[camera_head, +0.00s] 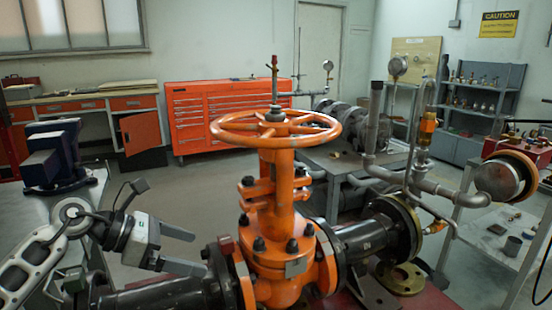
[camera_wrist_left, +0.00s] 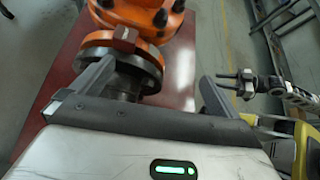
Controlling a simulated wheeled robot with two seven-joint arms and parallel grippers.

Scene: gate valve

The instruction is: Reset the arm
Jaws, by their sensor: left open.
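The orange gate valve (camera_head: 272,205) stands upright in the middle of the head view, with its orange handwheel (camera_head: 325,135) level on top. Dark flanged pipes join it on both sides. My left gripper (camera_head: 190,251) is to the left of the valve body, below the handwheel's height, open and with nothing between its fingers. In the left wrist view the open fingers of my left gripper (camera_wrist_left: 157,73) are spread, with the orange valve flange (camera_wrist_left: 125,55) and dark pipe beyond them, near the left finger. Whether that finger touches them I cannot tell.
A dark vise (camera_head: 55,158) sits on a bench at the left. The dark left pipe (camera_head: 165,296) runs below my left gripper. A pipe with gauges (camera_head: 397,66) and a metal table (camera_head: 500,240) stand at the right. An orange tool cabinet (camera_head: 215,105) is at the back. Open floor lies behind the gripper.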

